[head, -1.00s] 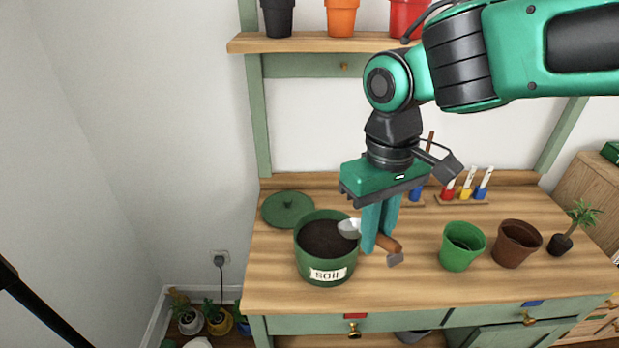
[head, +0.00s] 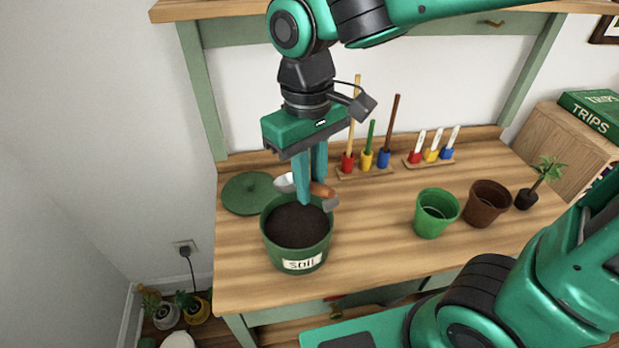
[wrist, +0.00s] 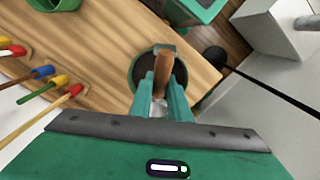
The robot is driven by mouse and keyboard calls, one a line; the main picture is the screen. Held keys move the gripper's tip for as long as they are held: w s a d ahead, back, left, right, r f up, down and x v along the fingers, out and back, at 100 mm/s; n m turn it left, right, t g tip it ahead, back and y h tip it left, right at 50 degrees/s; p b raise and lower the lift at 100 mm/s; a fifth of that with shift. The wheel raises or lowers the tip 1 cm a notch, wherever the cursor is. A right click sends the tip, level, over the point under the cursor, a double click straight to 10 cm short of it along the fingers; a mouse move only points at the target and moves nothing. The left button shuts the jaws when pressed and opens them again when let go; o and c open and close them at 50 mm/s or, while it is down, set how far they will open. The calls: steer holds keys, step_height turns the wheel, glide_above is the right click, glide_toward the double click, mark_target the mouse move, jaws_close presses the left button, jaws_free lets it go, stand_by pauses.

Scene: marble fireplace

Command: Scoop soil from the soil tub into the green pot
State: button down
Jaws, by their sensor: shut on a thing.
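My gripper (head: 310,190) is shut on the trowel, whose wooden handle (head: 321,189) sits between the fingers. Its metal scoop (head: 284,183) points left in the head view and looks empty, though its inside is hard to see. The trowel is above the back rim of the green soil tub (head: 299,265). Dark soil (head: 298,224) nearly fills the tub. The wrist view shows the handle (wrist: 166,72) between the fingers with the tub (wrist: 141,66) below. The green pot (head: 436,215) stands upright to the right, and no soil shows in it.
A brown pot (head: 487,203) stands right of the green pot, with a small plant (head: 538,182) beyond. A green lid (head: 252,192) lies left behind the tub. The bench (head: 372,228) is clear between tub and pot.

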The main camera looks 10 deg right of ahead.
steer(key=shift+a+f, duration=0.1)
steer(key=shift+f, duration=0.05)
steer(key=shift+w+a+f+g+h, duration=0.25)
steer(key=shift+f+g, duration=0.25)
steer(key=shift+f, duration=1.3)
steer(key=shift+w+a+f+g+h, duration=0.1)
steer(key=shift+w+f+g+h, duration=0.3)
steer(key=shift+f, duration=1.35)
steer(key=shift+w+a+f+g+h, duration=0.25)
steer(key=shift+f+g, duration=0.35)
steer(key=shift+f, duration=1.2)
steer(key=shift+s+d+r+t+y, duration=0.25)
steer(key=shift+r+t, duration=0.15)
steer(key=shift+r, duration=1.05)
steer(key=shift+s+d+r+t+y, duration=0.1)
steer(key=shift+s+r+t+y, duration=0.25)
steer(key=shift+r, duration=1.05)
steer(key=shift+s+d+r+t+y, duration=0.15)
steer(key=shift+r+t, duration=0.3)
steer(key=shift+r, duration=1)
steer(key=shift+s+d+r+t+y, duration=0.2)
steer(key=shift+s+r+t+y, duration=0.25)
steer(key=shift+t, duration=0.35)
steer(key=shift+s+d+r+t+y, duration=0.2)
steer(key=shift+s+r+t+y, duration=0.15)
steer(key=shift+t, duration=0.45)
